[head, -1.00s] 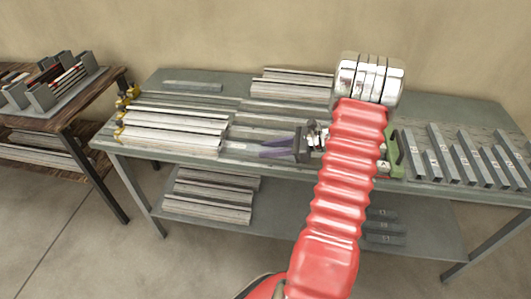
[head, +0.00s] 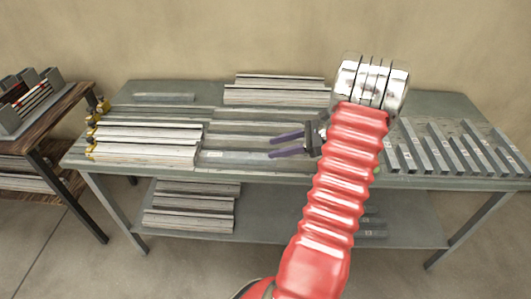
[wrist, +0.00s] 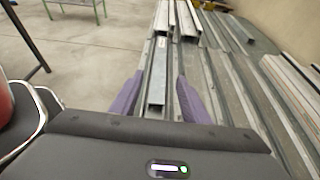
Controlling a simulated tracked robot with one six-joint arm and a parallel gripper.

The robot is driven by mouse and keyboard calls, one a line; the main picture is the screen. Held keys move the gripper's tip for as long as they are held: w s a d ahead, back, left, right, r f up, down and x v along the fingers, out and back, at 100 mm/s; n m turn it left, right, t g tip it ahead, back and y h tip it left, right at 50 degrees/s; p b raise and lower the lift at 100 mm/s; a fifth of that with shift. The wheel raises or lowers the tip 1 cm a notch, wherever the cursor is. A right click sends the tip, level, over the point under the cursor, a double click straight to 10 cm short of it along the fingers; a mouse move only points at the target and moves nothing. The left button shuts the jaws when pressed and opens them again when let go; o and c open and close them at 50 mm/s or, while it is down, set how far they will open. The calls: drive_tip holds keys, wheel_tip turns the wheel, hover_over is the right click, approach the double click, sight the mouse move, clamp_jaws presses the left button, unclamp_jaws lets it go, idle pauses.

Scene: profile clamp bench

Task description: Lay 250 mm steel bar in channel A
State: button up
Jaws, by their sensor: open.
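My gripper (head: 278,145) is over the middle of the bench, its two purple fingers spread and pointing left. In the wrist view a grey metal bar (wrist: 158,75) with a small pale label lies lengthwise between the fingers (wrist: 158,103). Gaps show on both sides of it, so it is not gripped. In the head view this seems to be the front grey bar (head: 235,156), left of the fingertips. Its length marking is too small to read. Long ribbed channels (head: 225,140) run along the bench, but I cannot read which is channel A.
Pale profiles (head: 150,140) with yellow clamps (head: 91,135) lie at the left. More profiles (head: 275,95) lie at the back. My red arm hides the bench between. A wooden rack (head: 50,130) stands far left.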

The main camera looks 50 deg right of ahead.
idle(0.7)
drive_tip(key=shift+r, duration=0.1)
drive_tip(key=shift+w+a+r, duration=0.15)
drive_tip(key=shift+w+a, duration=0.05)
drive_tip(key=shift+a, duration=0.15)
drive_tip(key=w+a+r+n+g+h, duration=0.1)
drive_tip(key=a+r+n+g, duration=0.2)
drive_tip(key=a, duration=0.4)
drive_tip(key=w+a+r+n+g, duration=0.1)
drive_tip(key=a+r+n+g, duration=0.15)
drive_tip(key=a+n, duration=0.4)
drive_tip(key=w+a+r+n+g+h, duration=0.1)
drive_tip(key=a+r+n+g, duration=0.15)
drive_tip(key=a, duration=0.65)
drive_tip(key=s+a+r+n+t+h, duration=0.1)
drive_tip(key=s+a+r+n+h, duration=0.2)
drive_tip(key=s+a+n, duration=0.2)
drive_tip(key=s+a+r+n+t+h, duration=0.2)
drive_tip(key=s+a+n, duration=0.4)
drive_tip(key=a+n, duration=0.5)
wheel_tip(320, 180, up, 2)
drive_tip(key=shift+a+r+h, duration=0.15)
drive_tip(key=shift+a+h, duration=0.35)
drive_tip(key=shift+h, duration=0.1)
